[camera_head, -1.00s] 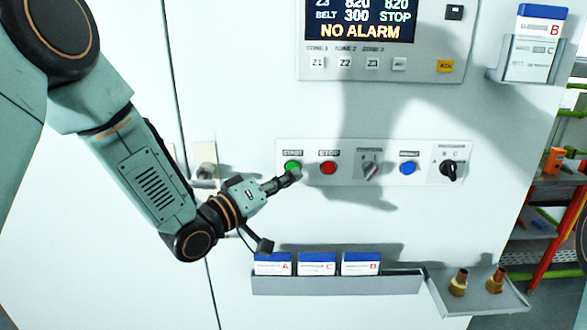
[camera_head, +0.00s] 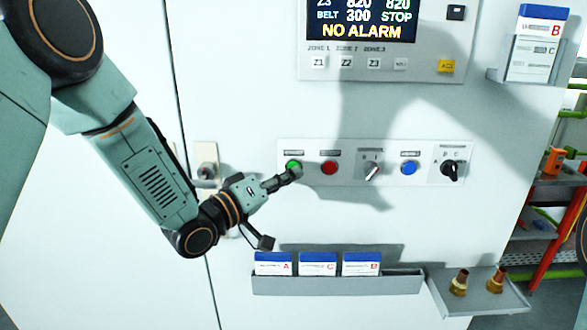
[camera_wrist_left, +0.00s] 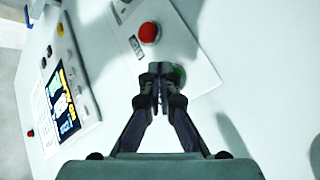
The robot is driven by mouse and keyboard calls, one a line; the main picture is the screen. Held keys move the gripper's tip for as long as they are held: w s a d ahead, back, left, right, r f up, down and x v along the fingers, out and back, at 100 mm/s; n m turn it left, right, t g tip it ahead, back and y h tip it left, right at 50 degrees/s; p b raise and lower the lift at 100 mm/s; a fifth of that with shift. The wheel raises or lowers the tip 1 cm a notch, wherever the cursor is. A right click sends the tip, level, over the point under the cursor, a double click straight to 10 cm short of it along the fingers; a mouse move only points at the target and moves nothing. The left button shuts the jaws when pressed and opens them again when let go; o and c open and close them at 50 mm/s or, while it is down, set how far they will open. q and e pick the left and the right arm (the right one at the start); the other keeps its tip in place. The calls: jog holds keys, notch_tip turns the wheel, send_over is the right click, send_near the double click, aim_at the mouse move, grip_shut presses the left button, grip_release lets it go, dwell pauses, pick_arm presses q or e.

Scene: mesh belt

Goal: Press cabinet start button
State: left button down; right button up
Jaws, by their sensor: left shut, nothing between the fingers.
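The green start button (camera_head: 293,166) sits at the left end of the button panel on the white cabinet. My left gripper (camera_head: 292,174) is shut and empty, with its fingertips at the button's lower edge in the head view. In the left wrist view the shut fingertips (camera_wrist_left: 160,75) cover most of the green button (camera_wrist_left: 178,74). I cannot tell whether they touch it. The red stop button (camera_head: 329,168) is just right of it and also shows in the wrist view (camera_wrist_left: 148,32). The display (camera_head: 360,20) reads "BELT 300 STOP" and "NO ALARM". My right gripper is not in view.
The panel (camera_head: 390,180) also carries a selector knob (camera_head: 371,171), a blue button (camera_head: 409,168) and a black knob (camera_head: 449,170). Below are a card rack (camera_head: 336,284) and a grey tray (camera_head: 482,306) with two brass fittings. A door handle (camera_head: 207,172) is left of the panel.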

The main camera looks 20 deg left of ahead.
pick_arm(q)
jog(key=shift+w+a, duration=0.1)
jog(key=shift+w, duration=0.35)
dwell(0.8)
jog(key=shift+s+r, duration=0.1)
jog(key=shift+s, duration=0.05)
jog(key=shift+s+d, duration=0.2)
jog(key=shift+s, duration=0.55)
jog(key=s, duration=0.2)
jog(key=s+d, duration=0.1)
jog(key=s, duration=0.1)
jog(key=shift+s+d+p, duration=0.2)
jog(key=shift+s+p, duration=0.15)
jog(key=shift+s, duration=0.05)
dwell(0.4)
